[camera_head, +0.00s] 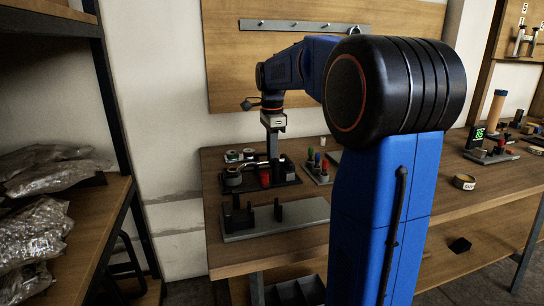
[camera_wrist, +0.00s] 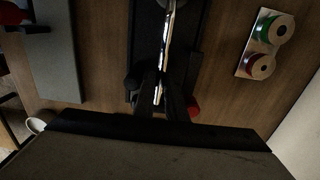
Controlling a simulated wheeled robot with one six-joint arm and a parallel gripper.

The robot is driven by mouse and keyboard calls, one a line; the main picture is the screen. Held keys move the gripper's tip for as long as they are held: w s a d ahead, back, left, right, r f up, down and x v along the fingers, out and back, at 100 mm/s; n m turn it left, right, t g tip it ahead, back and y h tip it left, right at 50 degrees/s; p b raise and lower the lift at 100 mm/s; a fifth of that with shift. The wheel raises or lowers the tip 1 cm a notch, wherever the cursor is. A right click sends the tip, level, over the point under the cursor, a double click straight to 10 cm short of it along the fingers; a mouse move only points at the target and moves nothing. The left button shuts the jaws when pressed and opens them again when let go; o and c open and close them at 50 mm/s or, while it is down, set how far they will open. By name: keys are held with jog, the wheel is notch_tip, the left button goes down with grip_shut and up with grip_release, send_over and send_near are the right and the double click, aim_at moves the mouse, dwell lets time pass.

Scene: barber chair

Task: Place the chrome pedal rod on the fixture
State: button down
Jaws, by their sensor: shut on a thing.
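The chrome pedal rod (camera_wrist: 168,35) is a bright, thin bar in the wrist view, running from the top edge down between my fingers. My gripper (camera_wrist: 160,98) is shut on it, over a black tray (camera_wrist: 140,45). In the head view my gripper (camera_head: 273,160) points down at the tray (camera_head: 288,183); the rod is too small to make out there. I cannot tell whether the rod touches the tray. The fixture, a grey plate (camera_head: 305,215) with black uprights, lies in front of the tray. Part of a grey plate (camera_wrist: 58,60) shows left in the wrist view.
A red object (camera_head: 265,179) stands on the tray close to my gripper. Spools on a small plate (camera_wrist: 264,45) lie beside the tray. A holder with coloured pieces (camera_head: 317,168) stands to its right. Shelving with bagged goods (camera_head: 40,215) stands at the left.

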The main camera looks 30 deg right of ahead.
jog(key=c, duration=2.1)
grip_release()
jog(key=shift+f, duration=0.1)
notch_tip(320, 180, up, 12)
jog(key=shift+r, duration=0.15)
jog(key=shift+s, duration=0.1)
